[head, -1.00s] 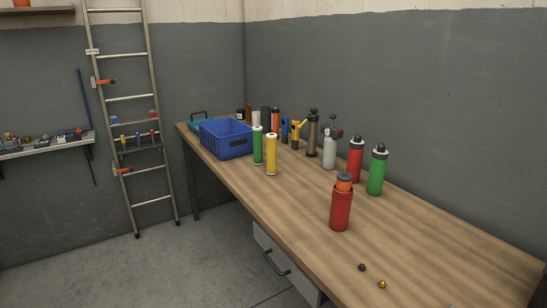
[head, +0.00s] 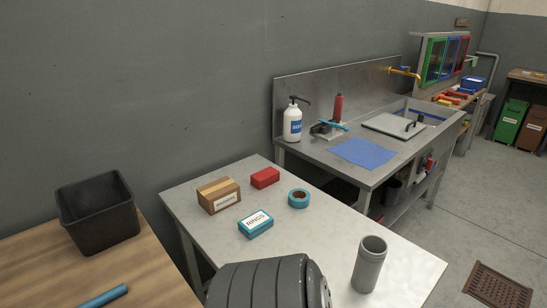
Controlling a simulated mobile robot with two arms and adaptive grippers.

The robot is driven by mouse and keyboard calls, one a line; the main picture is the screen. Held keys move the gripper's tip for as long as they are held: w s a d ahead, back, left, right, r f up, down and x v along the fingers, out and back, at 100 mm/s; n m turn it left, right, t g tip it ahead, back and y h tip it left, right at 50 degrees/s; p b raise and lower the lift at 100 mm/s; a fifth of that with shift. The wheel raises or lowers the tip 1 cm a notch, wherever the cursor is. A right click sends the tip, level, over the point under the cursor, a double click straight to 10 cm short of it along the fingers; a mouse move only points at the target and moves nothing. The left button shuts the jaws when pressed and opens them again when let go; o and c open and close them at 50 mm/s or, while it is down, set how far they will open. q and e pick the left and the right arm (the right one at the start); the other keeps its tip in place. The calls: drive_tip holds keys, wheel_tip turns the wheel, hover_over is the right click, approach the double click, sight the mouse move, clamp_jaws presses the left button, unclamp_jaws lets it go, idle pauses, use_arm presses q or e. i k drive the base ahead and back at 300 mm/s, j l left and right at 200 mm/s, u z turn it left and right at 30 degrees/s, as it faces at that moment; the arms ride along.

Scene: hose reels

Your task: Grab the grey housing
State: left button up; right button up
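A grey, open-topped cylinder (head: 369,265), which looks like the grey housing, stands upright near the front edge of the light metal table (head: 335,233). Its round mouth faces up, and little of its inside shows. Nothing touches it in this view.
Left of the cylinder a dark grey ribbed body (head: 262,287) is cut off by the bottom edge. A cardboard box (head: 219,196), red box (head: 265,178), blue RINGS box (head: 255,224) and tape roll (head: 299,198) lie behind. A black bin (head: 97,212) stands left.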

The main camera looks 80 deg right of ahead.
sight(373, 248)
drive_tip(key=z, duration=1.9)
drive_tip(key=l+z, duration=0.15)
drive_tip(key=z, duration=0.8)
drive_tip(key=l+z, duration=0.1)
drive_tip(key=z, duration=0.35)
drive_tip(key=k+l+u, duration=0.1)
drive_tip(key=l, duration=0.3)
